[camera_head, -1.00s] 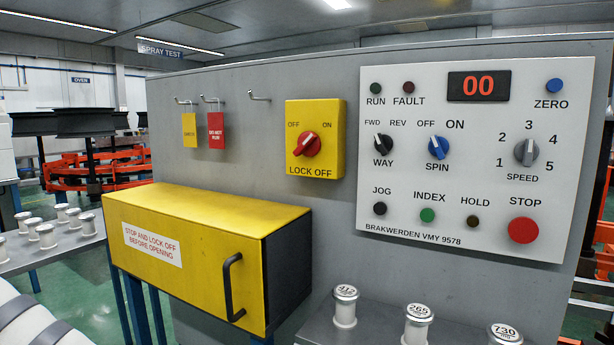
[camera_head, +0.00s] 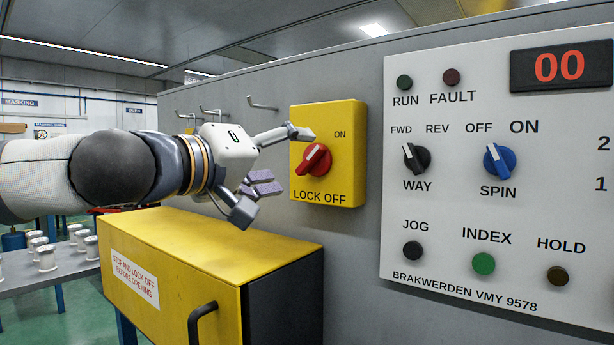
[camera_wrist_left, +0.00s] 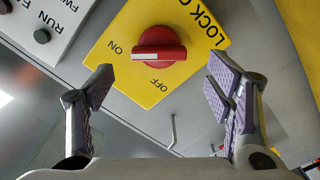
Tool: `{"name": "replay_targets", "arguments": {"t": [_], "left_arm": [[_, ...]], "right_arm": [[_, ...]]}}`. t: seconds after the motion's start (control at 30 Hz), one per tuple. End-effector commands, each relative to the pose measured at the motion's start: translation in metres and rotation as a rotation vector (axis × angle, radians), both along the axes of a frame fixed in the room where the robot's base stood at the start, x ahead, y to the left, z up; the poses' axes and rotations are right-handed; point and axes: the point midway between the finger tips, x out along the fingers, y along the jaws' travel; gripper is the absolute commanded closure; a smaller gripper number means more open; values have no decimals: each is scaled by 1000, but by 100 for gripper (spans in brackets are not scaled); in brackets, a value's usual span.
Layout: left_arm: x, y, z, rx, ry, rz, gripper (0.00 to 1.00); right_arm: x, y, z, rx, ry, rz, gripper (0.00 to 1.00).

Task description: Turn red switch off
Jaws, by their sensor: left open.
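The red switch (camera_head: 313,160) is a round knob with a white pointer mark on a yellow LOCK OFF box (camera_head: 345,130). My right gripper is not in view.
A control panel (camera_head: 450,210) with knobs and buttons is right of the box. A yellow cabinet (camera_head: 190,250) with a black handle (camera_head: 200,325) juts out below my left arm. Hooks (camera_head: 262,103) stick out of the grey wall above it. White spindles (camera_head: 46,257) stand on a table at left.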

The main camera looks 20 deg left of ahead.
Motion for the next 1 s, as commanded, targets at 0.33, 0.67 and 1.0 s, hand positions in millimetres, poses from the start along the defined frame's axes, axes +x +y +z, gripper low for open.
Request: {"name": "replay_targets", "arguments": {"t": [0.33, 0.67, 1.0], "left_arm": [[42, -15, 0, 1, -1, -1, 27], [42, -15, 2, 0, -2, 0, 54], [41, -15, 2, -13, 3, 0, 75]], "right_arm": [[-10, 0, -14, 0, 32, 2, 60], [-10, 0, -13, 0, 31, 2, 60], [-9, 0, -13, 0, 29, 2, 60]]}}
